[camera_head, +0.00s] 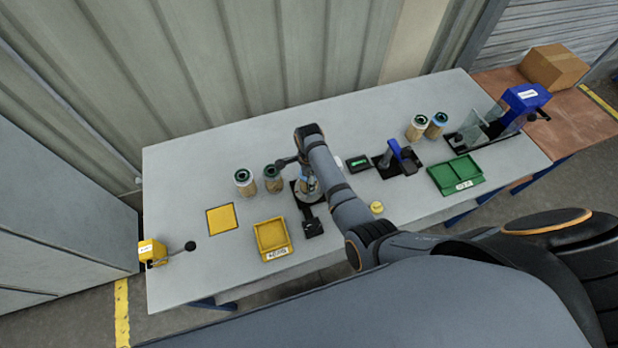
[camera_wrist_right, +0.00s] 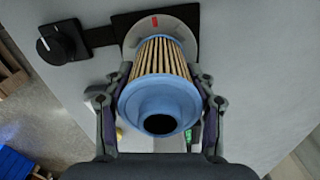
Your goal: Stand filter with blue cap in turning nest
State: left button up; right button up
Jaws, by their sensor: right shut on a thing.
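My right gripper (camera_wrist_right: 160,95) is shut on a filter with a blue cap (camera_wrist_right: 158,105), a pleated tan cartridge whose cap, with a dark central hole, faces the wrist camera. Its far end is over the round grey turning nest (camera_wrist_right: 135,40), which has a red mark; I cannot tell whether it is seated. In the head view the held filter (camera_head: 311,185) shows partly below my right arm, over the nest (camera_head: 300,195). The gripper's fingers are mostly hidden there. Another blue-capped filter (camera_head: 437,124) stands at the back right. My left gripper is not in view.
Green-capped filters stand left of the nest (camera_head: 245,181) and at the back right (camera_head: 417,127). A yellow tray (camera_head: 288,247), yellow square (camera_head: 221,219), green tray (camera_head: 438,184) and blue-handled device (camera_head: 394,147) are around. A black knob (camera_wrist_right: 62,42) sits beside the nest.

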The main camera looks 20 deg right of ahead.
dwell(0.3)
jog(key=o, duration=1.3)
jog(key=o, duration=0.3)
jog(key=shift+o, duration=0.2)
jog(key=shift+r, duration=0.95)
jog(key=shift+r, duration=0.1)
